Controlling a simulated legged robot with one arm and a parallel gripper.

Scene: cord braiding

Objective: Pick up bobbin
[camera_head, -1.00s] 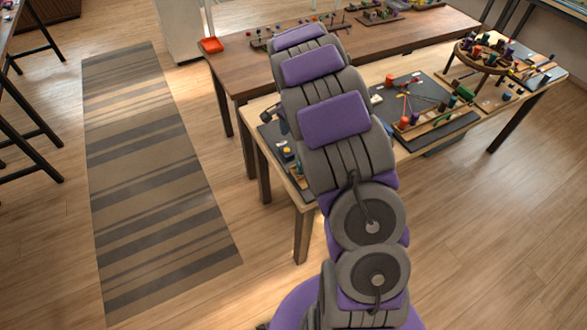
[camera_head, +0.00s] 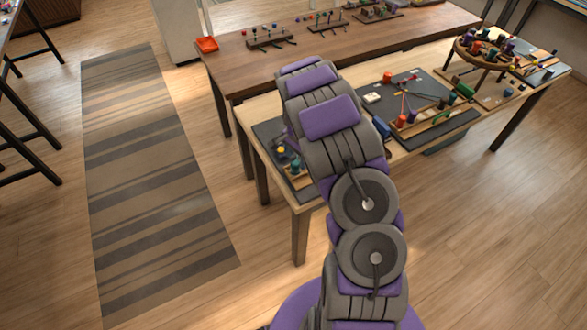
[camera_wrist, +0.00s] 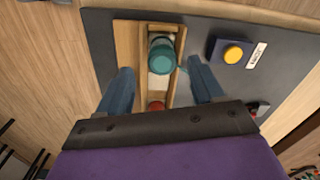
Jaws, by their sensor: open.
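In the wrist view a teal bobbin (camera_wrist: 162,58) stands on a narrow wooden rack (camera_wrist: 129,50) on a dark mat. A red bobbin (camera_wrist: 156,106) shows lower on the same rack, partly hidden by my gripper's base. My gripper (camera_wrist: 160,78) is open and empty, one blue-grey finger on each side of the rack, with the teal bobbin beyond and between the fingertips. Contact with the bobbin is not visible. In the head view my arm hides the gripper; a teal bobbin shows small on the near-left mat (camera_head: 268,130).
A yellow button on a blue box (camera_wrist: 232,53) sits right of the rack, beside a small white label. Right of my arm, a second mat (camera_head: 420,84) holds cords and several bobbins. A round braiding stand (camera_head: 487,62) is further right. A darker table is behind.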

